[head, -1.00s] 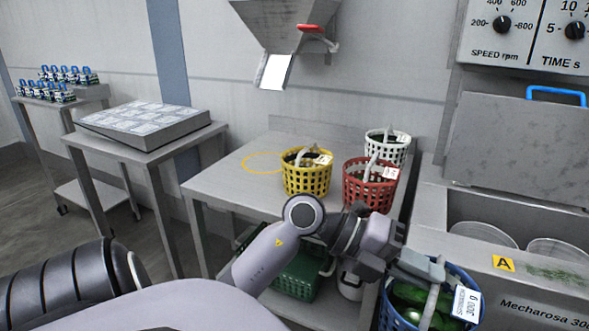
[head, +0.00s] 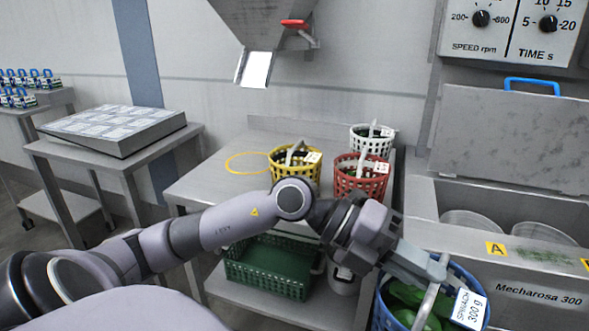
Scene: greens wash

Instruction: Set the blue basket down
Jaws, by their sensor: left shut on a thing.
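The blue basket (head: 381,314) holds green leaves and carries a white tag (head: 468,308) reading spinach 300 g. It is at the lower right of the head view, cut off by the bottom edge. My left gripper (head: 436,272) is shut on the basket's grey handle and holds the basket in front of the machine. The fingertips are partly hidden against the handle. What is under the basket is out of view. My right gripper is not in view.
A steel table (head: 215,189) bears yellow (head: 281,168), red (head: 347,184) and white (head: 363,144) baskets at its right side. A yellow ring (head: 236,171) marks bare tabletop on the left. The Mecharosa machine (head: 520,265) stands at right.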

